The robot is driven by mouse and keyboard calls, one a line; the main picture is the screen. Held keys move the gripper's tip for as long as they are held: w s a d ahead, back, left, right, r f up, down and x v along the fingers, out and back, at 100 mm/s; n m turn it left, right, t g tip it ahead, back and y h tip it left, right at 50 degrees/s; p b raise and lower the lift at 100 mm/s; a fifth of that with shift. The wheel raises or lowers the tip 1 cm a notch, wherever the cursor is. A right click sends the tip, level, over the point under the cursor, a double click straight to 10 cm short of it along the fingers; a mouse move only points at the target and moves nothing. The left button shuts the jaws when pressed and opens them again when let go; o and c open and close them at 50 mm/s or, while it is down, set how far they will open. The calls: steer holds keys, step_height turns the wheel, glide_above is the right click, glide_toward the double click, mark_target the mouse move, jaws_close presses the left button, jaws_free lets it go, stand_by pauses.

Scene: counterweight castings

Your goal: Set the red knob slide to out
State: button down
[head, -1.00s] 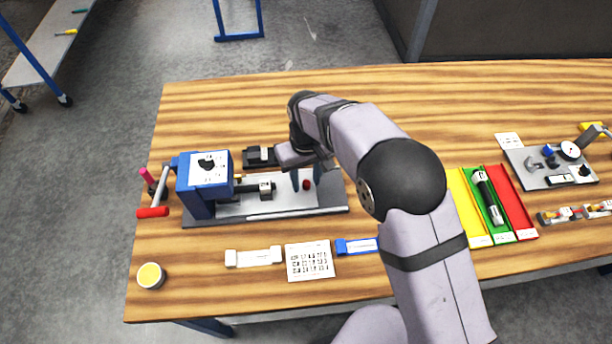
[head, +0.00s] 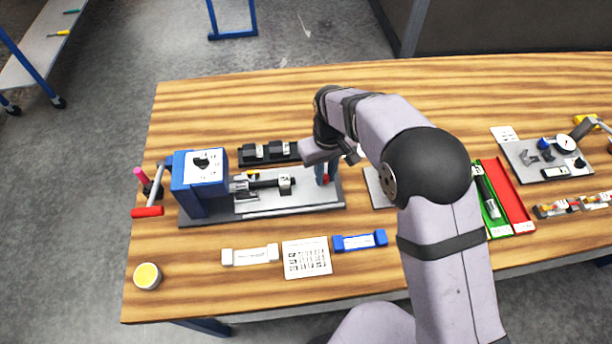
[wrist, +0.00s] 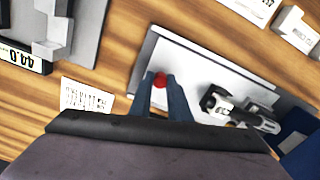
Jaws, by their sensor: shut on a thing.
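The red knob (head: 325,179) is at the right end of the grey and white slide base (head: 262,212), in front of the blue machine housing (head: 200,180). My gripper (head: 326,172) reaches down over it, with its blue-grey fingers shut on the knob. In the wrist view the red knob (wrist: 160,80) shows between the two fingertips (wrist: 161,84). A dark rod with a pale block (head: 285,186) extends right from the housing along the base. A small yellow mark (head: 253,173) shows by the rod. I cannot read the labels on it.
A black block rack (head: 268,153) stands behind the base. A white block (head: 250,255), printed card (head: 307,258) and blue block (head: 360,241) lie in front. Red and green trays (head: 515,205) are at right.

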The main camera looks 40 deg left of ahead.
steer(key=shift+w+d, duration=0.65)
steer(key=shift+w, duration=0.1)
steer(key=c, duration=1.7)
jaws_free()
steer(key=shift+w+d, duration=0.1)
steer(key=shift+o, duration=0.2)
steer(key=shift+r, duration=0.2)
step_height(320, 180, up, 7)
steer(key=b, duration=0.2)
steer(key=shift+b, duration=0.4)
